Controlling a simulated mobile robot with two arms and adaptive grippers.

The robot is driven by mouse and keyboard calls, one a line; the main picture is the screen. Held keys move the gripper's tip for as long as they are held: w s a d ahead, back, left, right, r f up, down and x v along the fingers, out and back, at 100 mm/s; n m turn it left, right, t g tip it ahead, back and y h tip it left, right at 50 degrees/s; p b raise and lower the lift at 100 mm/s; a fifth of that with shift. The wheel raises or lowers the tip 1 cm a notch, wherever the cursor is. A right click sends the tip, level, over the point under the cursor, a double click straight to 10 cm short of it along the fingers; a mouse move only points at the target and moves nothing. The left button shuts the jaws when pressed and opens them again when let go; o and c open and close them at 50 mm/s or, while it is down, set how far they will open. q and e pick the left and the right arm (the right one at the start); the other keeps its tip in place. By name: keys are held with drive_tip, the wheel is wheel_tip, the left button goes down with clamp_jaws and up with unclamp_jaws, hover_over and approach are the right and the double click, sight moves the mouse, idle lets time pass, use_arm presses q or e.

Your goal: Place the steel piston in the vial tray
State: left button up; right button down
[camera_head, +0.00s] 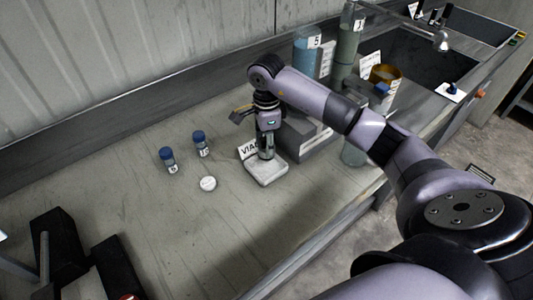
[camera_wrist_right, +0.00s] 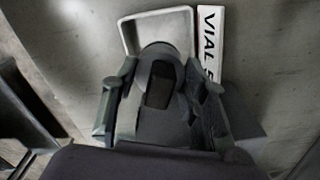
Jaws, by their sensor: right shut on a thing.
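The vial tray (camera_head: 270,176) is a small pale square tray on the bench, with a white "VIAL" label standing behind it. Its rim (camera_wrist_right: 128,36) also shows in the right wrist view. My right gripper (camera_head: 265,154) points down directly over the tray. It is shut on the steel piston (camera_wrist_right: 158,88), a dark grey rounded piece between the fingers. The piston's lower end is hidden, so I cannot tell whether it touches the tray floor. My left gripper is not in view.
Two blue-capped vials (camera_head: 168,160) (camera_head: 201,144) and a white round disc (camera_head: 208,183) stand left of the tray. A grey block (camera_head: 310,142) is close on the right. Tall cylinders (camera_head: 306,50) and a sink lie behind. Black equipment (camera_head: 60,252) stands front left.

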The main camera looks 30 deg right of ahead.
drive_tip(key=shift+f, duration=0.8)
wheel_tip(320, 180, down, 4)
drive_tip(key=shift+f+p, duration=0.1)
drive_tip(key=shift+p, duration=0.6)
drive_tip(key=shift+w+f, duration=0.1)
drive_tip(key=shift+f+b, duration=0.2)
drive_tip(key=shift+b, duration=0.1)
drive_tip(key=c, duration=1)
unclamp_jaws()
drive_tip(key=shift+o, duration=0.2)
drive_tip(key=shift+r, duration=0.1)
